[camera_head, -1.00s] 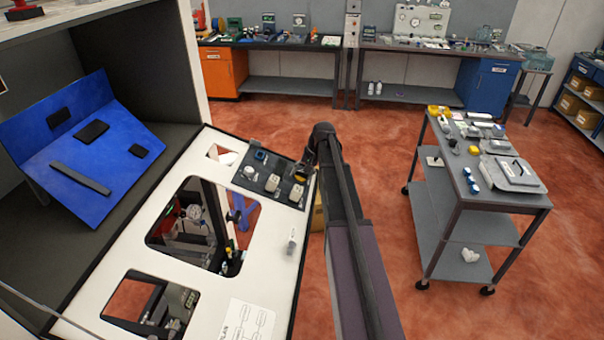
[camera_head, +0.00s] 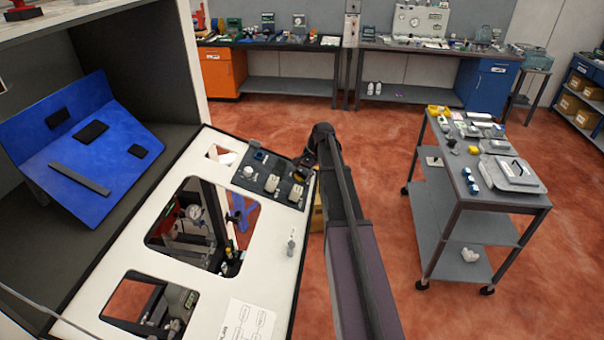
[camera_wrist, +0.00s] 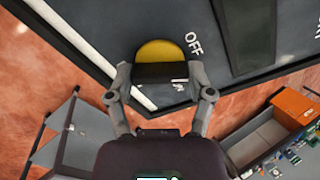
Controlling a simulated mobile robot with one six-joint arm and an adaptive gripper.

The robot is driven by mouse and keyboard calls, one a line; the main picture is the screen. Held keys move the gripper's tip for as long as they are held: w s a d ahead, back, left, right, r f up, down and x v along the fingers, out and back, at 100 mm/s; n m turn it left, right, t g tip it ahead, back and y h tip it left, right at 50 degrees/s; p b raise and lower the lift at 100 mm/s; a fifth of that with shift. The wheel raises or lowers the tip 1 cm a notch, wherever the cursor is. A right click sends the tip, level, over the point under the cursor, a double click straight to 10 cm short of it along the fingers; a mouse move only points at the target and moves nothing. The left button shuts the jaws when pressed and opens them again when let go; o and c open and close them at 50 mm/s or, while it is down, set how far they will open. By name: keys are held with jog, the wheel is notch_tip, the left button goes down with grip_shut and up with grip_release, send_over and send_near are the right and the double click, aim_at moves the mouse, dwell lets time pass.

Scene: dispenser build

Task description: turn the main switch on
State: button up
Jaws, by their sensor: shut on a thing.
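The main switch is a yellow disc (camera_wrist: 158,50) with a black handle (camera_wrist: 160,73) across its front, in the wrist view. The word OFF is printed just right of the disc. My gripper (camera_wrist: 160,76) has one finger at each end of the black handle and is shut on it. The lettering near the rest of the switch is hidden or out of frame. In the head view my gripper (camera_head: 308,163) is at the top right corner of the dark control panel (camera_head: 283,181), and the switch is largely hidden behind it.
The white cabinet top (camera_head: 255,270) has openings with machinery below. A blue tilted board (camera_head: 90,135) stands at left. A grey cart (camera_head: 480,205) with loose parts stands at right. Workbenches line the back wall. The red floor between them is clear.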

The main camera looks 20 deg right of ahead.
jog(key=m, duration=0.6)
jog(key=shift+w+m, duration=0.1)
jog(key=shift+m, duration=0.2)
jog(key=m, duration=0.5)
jog(key=shift+w+m, duration=0.1)
jog(key=shift+m, duration=0.3)
jog(key=o, duration=1.1)
jog(key=shift+a, duration=0.1)
